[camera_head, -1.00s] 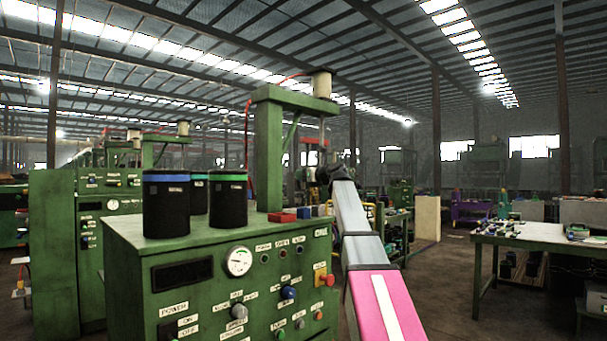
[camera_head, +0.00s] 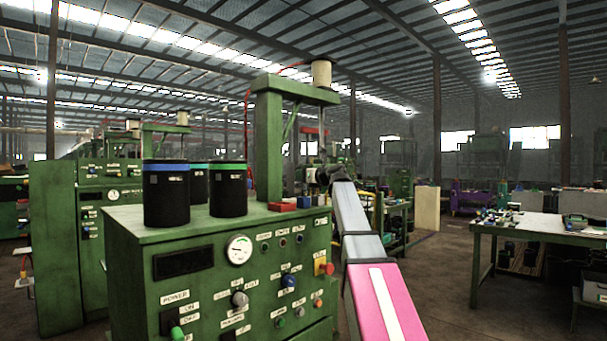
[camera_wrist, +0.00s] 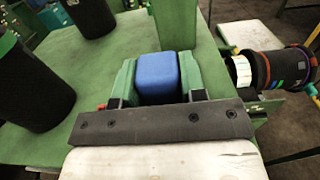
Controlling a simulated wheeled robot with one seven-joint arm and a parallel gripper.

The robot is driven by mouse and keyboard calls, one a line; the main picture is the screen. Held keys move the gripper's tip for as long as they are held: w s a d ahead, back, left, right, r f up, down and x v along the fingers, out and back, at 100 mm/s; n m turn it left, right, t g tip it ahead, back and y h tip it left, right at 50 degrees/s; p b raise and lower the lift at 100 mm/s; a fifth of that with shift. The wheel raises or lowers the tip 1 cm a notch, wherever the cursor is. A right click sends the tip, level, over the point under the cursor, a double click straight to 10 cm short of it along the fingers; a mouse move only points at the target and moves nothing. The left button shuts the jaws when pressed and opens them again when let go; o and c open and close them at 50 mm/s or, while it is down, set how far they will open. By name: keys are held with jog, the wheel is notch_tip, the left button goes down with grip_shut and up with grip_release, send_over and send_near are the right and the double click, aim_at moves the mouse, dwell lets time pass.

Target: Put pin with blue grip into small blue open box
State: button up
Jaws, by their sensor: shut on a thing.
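My gripper (camera_wrist: 158,88) shows in the wrist view, with green fingers either side of a blue block-shaped grip (camera_wrist: 168,70), which I take to be the grip of the pin. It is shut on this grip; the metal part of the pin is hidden. In the head view a small blue box (camera_head: 303,202) stands on the green machine's top, between a red box and a grey box. Its inside cannot be seen from here. In the head view my gripper cannot be made out clearly.
The green machine top (camera_head: 140,228) carries several black canisters, one with a blue rim (camera_head: 166,195). A red box (camera_head: 282,207) and a grey box (camera_head: 320,211) flank the blue box. A green column (camera_head: 268,150) rises behind them. A worktable (camera_head: 520,228) stands at right.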

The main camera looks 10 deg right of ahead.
aim_at(304, 203)
jog(key=shift+f, duration=3)
jog(key=shift+f, duration=0.1)
jog(key=o, duration=1)
